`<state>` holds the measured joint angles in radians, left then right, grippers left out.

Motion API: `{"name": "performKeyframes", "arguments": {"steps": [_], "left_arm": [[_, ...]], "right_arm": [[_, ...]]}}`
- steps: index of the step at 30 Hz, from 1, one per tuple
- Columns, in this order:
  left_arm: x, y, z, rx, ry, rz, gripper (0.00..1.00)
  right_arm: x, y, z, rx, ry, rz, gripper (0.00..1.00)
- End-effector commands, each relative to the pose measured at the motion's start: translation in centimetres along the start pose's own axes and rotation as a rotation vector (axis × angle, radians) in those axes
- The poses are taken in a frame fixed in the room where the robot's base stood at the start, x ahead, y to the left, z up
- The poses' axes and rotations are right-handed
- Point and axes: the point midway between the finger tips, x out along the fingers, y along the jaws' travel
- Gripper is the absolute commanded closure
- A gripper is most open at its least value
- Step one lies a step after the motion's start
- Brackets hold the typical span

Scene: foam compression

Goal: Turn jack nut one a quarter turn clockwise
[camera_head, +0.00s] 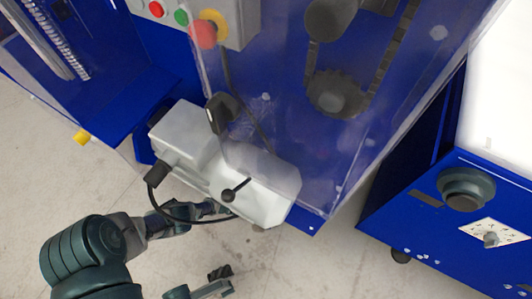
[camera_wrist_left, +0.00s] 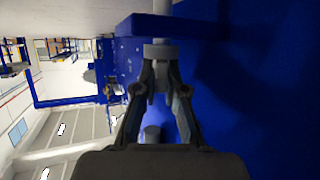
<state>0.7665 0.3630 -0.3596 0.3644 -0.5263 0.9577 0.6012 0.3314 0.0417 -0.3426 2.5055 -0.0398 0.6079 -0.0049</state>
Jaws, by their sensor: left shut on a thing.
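In the left wrist view a light grey round jack nut (camera_wrist_left: 158,50) sits on a pale rod (camera_wrist_left: 162,28) by a blue plate (camera_wrist_left: 190,25). My left gripper (camera_wrist_left: 161,72) is shut on this nut, with one fingertip on each side. No marking shows whether it is nut one.
A blue machine with a clear guard (camera_head: 290,120) stands above the housing. A black cable (camera_head: 165,212) loops near my left wrist. A separate blue cabinet (camera_head: 445,230) stands at the right. Concrete floor (camera_head: 300,265) is open at the bottom.

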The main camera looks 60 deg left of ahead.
Motion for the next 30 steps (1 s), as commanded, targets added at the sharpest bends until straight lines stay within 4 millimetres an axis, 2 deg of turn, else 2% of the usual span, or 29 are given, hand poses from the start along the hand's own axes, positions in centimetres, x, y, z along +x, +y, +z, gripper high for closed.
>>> {"name": "performKeyframes", "arguments": {"steps": [14, 15, 17, 18, 30], "left_arm": [[0.18, 0.06, -0.27, 0.003, 0.013, 0.012, 1.00], [0.19, 0.06, -0.29, 0.003, 0.013, 0.013, 0.83], [0.19, 0.05, -0.28, 0.003, 0.013, 0.012, 0.68], [0.18, 0.05, -0.23, 0.003, 0.011, 0.012, 0.65], [0.05, 0.12, 0.06, -0.003, 0.005, -0.001, 0.65]], "right_arm": [[-0.14, 0.00, 0.14, 0.000, -0.003, 0.000, 0.60], [-0.14, 0.00, 0.14, 0.000, -0.004, 0.000, 0.60], [-0.15, 0.00, 0.15, 0.000, -0.004, 0.000, 0.60], [-0.15, 0.00, 0.15, 0.000, -0.004, 0.000, 0.60], [-0.11, -0.22, 0.19, -0.001, -0.005, -0.006, 0.60]]}}
